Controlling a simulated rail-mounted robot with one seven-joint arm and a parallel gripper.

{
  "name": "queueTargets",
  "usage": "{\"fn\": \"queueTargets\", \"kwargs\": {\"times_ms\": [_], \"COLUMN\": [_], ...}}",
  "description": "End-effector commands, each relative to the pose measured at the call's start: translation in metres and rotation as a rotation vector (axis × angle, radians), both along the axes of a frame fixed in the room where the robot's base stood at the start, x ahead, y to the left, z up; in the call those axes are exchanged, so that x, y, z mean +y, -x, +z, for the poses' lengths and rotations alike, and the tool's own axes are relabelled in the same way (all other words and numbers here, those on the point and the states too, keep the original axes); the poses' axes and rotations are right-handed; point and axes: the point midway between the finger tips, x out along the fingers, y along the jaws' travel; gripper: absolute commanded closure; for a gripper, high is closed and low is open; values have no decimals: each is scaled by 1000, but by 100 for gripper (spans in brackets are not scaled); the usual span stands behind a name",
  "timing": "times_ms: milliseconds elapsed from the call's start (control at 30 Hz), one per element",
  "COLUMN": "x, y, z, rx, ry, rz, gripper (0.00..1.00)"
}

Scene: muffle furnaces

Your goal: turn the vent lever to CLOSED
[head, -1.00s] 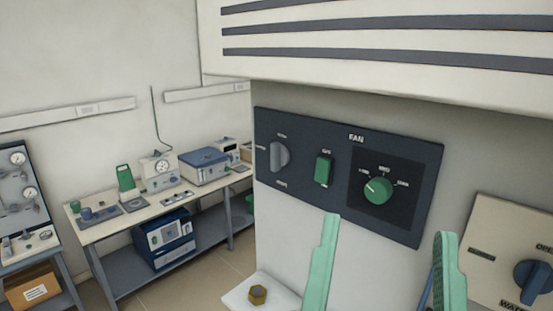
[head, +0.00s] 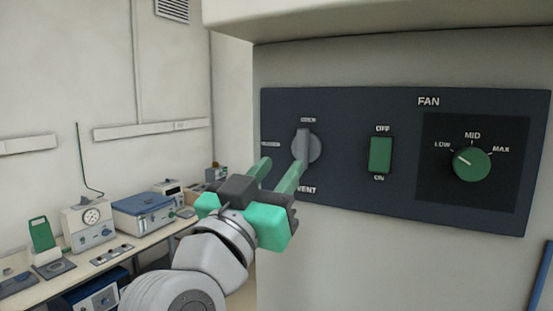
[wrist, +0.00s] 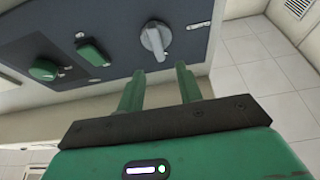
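The vent lever (head: 306,147) is a grey round knob with a flat handle, on the dark panel's left part above the word VENT. Its handle points up to a small label too blurred to read; another blurred label sits to its left. In the wrist view the vent lever (wrist: 155,41) appears upside down, its handle pointing toward my fingers. My gripper (head: 281,164) is in front of and slightly below the lever, its two green fingers apart with nothing between them. In the wrist view my gripper (wrist: 160,70) shows a clear gap, fingertips just short of the handle.
The dark panel (head: 345,190) also holds a green OFF/ON switch (head: 380,155) and a green FAN knob (head: 472,164), set near LOW. A pale hood edge (head: 400,20) overhangs the panel. A bench with instruments (head: 140,215) stands at the left, apart from the panel.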

Motion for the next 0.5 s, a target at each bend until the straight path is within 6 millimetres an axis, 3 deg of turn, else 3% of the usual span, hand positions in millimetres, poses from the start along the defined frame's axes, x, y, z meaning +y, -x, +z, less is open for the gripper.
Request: {"fn": "queueTargets", "kwargs": {"times_ms": [300,500], "x": [-23,-28], "y": [-47,-60], "z": [25,29], "rx": [1,0], "ry": [2,1], "rz": [-1,2], "gripper": [65,65]}}
